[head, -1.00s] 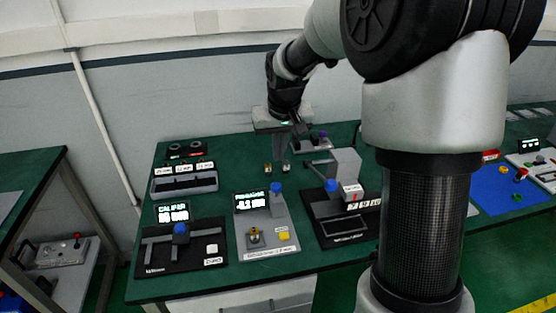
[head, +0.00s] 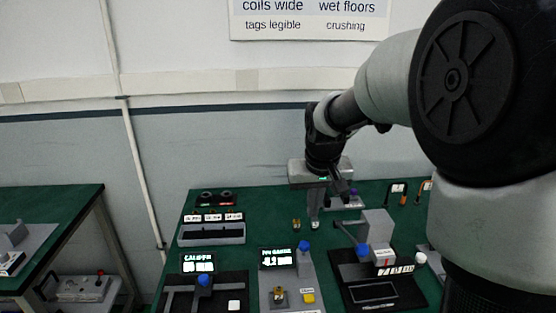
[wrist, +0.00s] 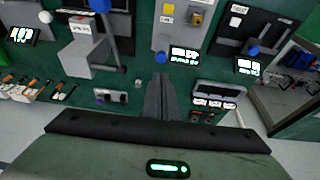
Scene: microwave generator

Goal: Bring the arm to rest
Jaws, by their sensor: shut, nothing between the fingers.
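My gripper (head: 314,222) hangs pointing down over the back part of the green table (head: 262,196), at the end of my bent arm. In the wrist view my gripper (wrist: 159,100) shows its two fingers side by side with no gap, shut and empty.
A caliper station (head: 205,300), a pin gauge station (head: 291,294) and a black station with a grey block (head: 377,228) stand along the front. A grey tray (head: 211,236) lies behind left. Another table (head: 50,200) stands at the left, with a floor gap between.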

